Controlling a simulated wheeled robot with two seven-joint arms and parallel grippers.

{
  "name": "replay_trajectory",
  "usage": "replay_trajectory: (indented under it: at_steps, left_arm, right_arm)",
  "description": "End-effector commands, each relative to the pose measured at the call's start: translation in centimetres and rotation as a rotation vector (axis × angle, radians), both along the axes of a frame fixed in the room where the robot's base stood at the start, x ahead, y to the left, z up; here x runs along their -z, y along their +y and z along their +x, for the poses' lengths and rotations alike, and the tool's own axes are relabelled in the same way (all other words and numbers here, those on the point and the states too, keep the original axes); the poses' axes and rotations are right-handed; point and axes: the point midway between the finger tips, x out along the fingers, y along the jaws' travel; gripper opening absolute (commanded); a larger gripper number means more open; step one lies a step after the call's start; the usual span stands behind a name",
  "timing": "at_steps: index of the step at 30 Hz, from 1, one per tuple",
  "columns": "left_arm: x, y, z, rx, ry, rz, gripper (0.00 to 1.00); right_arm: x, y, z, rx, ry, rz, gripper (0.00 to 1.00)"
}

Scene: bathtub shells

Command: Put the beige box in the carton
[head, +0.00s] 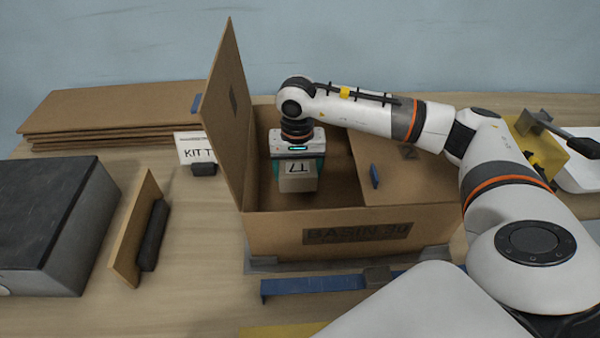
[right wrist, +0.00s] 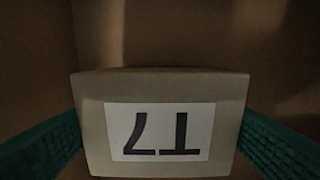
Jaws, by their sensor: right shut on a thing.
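The beige box (head: 297,180) carries a white label that reads "T7" upside down. My right gripper (head: 298,172) is shut on it and holds it inside the open carton (head: 270,235), between the walls. In the right wrist view the beige box (right wrist: 165,90) sits between the two green fingers, with brown cardboard around it. I cannot tell whether its underside touches the carton floor. The carton is marked "BASIN 20"; its left flap stands up and its right side is covered by a flap. My left gripper is not in view.
A dark grey box (head: 50,225) and an upright brown board (head: 137,228) stand at left. Flat cardboard sheets (head: 115,112) and a "KIT T" card (head: 196,149) are behind. A blue bar (head: 315,285) lies in front; a yellow device (head: 535,145) stands at right.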

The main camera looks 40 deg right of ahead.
Motion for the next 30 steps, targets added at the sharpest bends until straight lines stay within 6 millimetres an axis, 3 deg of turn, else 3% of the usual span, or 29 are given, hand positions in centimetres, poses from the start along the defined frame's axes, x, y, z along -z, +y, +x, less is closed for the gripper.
replay_trajectory:
  at_steps: [6, 17, 18, 21, 30]
  left_arm:
    - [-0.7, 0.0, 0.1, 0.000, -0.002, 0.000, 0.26]
    - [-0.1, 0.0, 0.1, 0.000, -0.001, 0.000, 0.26]
    - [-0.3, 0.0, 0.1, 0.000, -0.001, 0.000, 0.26]
    - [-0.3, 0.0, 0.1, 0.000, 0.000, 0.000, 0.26]
    - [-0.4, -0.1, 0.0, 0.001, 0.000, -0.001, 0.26]
  right_arm:
    - [2.9, 0.1, -0.1, 0.000, 0.002, 0.000, 0.48]
    - [3.5, 0.0, 0.0, 0.000, 0.000, 0.000, 0.48]
    - [3.4, 0.0, 0.0, 0.000, 0.000, 0.000, 0.82]
    - [3.4, 0.0, 0.0, 0.000, 0.000, 0.000, 0.98]
    - [3.3, 0.0, 0.0, 0.000, 0.001, -0.001, 0.99]
